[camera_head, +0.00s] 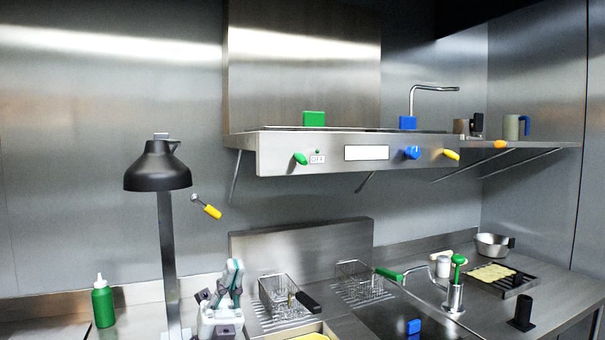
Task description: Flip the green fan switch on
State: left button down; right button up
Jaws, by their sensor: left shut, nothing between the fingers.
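A green switch knob (300,159) sits at the left end of the front panel of the metal wall unit. It is tilted, and a small label (317,159) beside it seems to read OFF. A small green dot sits just above the label. My left gripper (234,266) is at the bottom, left of centre, pointing up with its fingers shut and empty. It is well below and to the left of the green knob, touching nothing that I can see. My right gripper is not in view.
A black lamp (158,172) stands left of my left gripper. A yellow-handled lever (207,208) is on the wall. Fryer baskets (283,296) are on the counter at right. Blue (412,153) and yellow (451,154) knobs share the panel. The space before the panel looks clear.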

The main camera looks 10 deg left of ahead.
aim_at(299, 157)
jog(key=i, duration=0.95)
